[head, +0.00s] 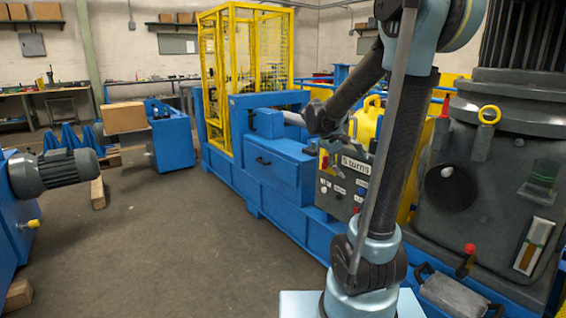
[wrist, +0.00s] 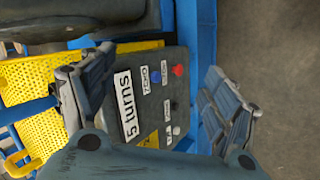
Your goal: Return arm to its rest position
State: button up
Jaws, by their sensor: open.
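My arm rises from its pale blue mount at the lower right of the head view and bends over toward the blue machine. My gripper (wrist: 155,95) shows in the wrist view with its two dark fingers wide apart and nothing between them. In the head view the dark end of my arm (head: 320,119) hangs above and slightly left of the control panel (head: 340,192). The wrist view shows this panel (wrist: 145,120) beyond the fingers, with a "5 turns" label and red, blue, black and white controls. I cannot tell whether a finger touches it.
The blue machine (head: 282,172) with a yellow mesh cage (head: 245,75) stands behind the panel. A large dark grey housing (head: 490,160) stands close on the right. A motor (head: 60,172) and a blue bench (head: 172,140) are at left. The floor (head: 150,235) between is open.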

jog(key=s+a+f+y, duration=0.2)
jog(key=s+f, duration=0.2)
jog(key=s, duration=0.4)
jog(key=s+a+f+m+y, duration=0.1)
jog(key=s+a+f+y, duration=0.1)
jog(key=s, duration=0.7)
jog(key=s+a+f+m+y, duration=0.1)
jog(key=s+a+f+y, duration=0.1)
jog(key=s+f, duration=0.4)
jog(key=s+y, duration=0.1)
jog(key=s, duration=0.1)
jog(key=shift+s, duration=0.4)
